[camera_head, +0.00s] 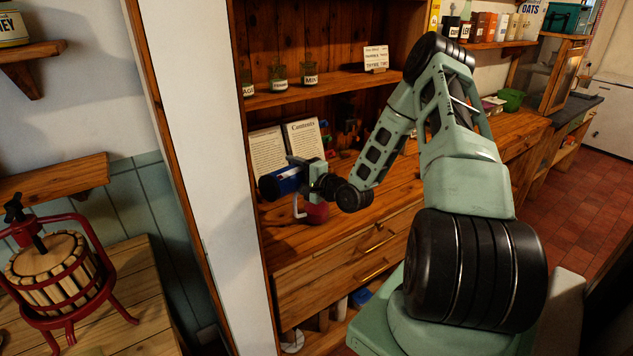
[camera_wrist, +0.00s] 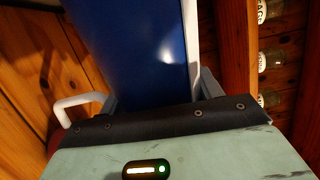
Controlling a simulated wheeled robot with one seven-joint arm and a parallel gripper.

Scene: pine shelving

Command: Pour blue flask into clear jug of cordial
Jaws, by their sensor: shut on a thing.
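The blue flask (camera_head: 284,183) is held by my gripper (camera_head: 303,176) above the wooden counter. It lies nearly on its side, with a dark end toward the left. In the wrist view the blue flask (camera_wrist: 130,48) fills the space between the fingers. A red-filled vessel (camera_head: 316,213) with a pale handle stands on the counter just below my gripper, partly hidden by it; it appears to be the jug of cordial. A white handle (camera_wrist: 78,104) shows at the left of the wrist view. I cannot see the flask's mouth or any liquid leaving it.
An open book (camera_head: 302,142) stands at the back of the counter. Small labelled jars (camera_head: 278,79) and a card (camera_head: 376,58) sit on the shelf above. A white post (camera_head: 215,150) rises left of the counter. The counter front right of the red vessel is clear.

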